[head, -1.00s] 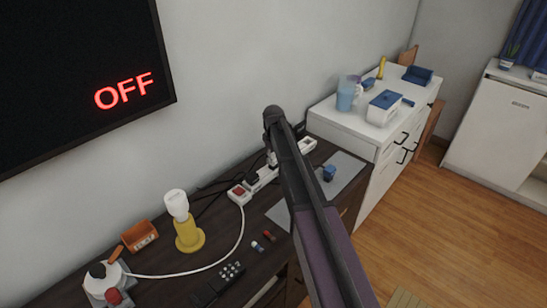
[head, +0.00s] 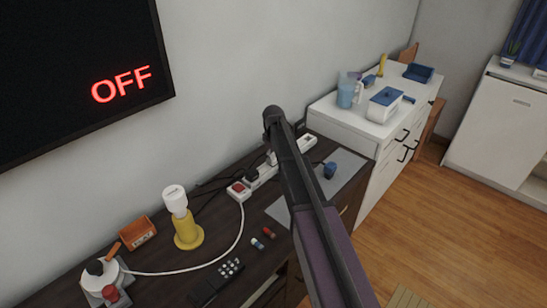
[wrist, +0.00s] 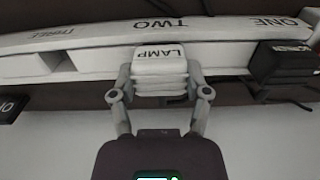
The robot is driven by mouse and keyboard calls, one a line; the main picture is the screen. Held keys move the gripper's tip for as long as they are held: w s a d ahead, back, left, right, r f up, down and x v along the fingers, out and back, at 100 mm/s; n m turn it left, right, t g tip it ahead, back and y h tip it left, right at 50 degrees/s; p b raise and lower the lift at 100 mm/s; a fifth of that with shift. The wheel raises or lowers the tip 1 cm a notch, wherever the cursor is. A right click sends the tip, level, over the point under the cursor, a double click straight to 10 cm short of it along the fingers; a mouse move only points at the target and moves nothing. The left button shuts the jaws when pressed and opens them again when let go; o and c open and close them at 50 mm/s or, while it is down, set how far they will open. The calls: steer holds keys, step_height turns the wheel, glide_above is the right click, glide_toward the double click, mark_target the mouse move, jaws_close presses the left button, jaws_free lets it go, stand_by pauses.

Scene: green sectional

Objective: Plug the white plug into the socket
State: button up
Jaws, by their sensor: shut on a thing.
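In the wrist view my gripper (wrist: 160,84) is shut on a white plug (wrist: 160,58) labelled LAMP, one finger on each side. The plug is up against the white power strip (wrist: 100,58), in line with the TWO label. I cannot tell whether its pins are inside the socket. In the head view the power strip (head: 264,173) lies on the dark cabinet along the wall. My arm hides the gripper, the plug and part of the strip there.
A black plug (wrist: 283,62) sits on the strip by label ONE. An open recess shows near THREE. A yellow lamp (head: 187,230), a remote (head: 216,283) and an orange box (head: 138,234) stand on the cabinet. The TV (head: 75,80) reads OFF.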

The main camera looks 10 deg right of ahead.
mark_target(273, 156)
steer(key=shift+f, duration=0.1)
steer(key=o, duration=1.2)
step_height(273, 156, up, 10)
steer(key=p, duration=0.9)
steer(key=shift+p, duration=0.4)
steer(key=s+m, duration=0.7)
steer(key=s, duration=2.2)
steer(key=shift+r, duration=0.2)
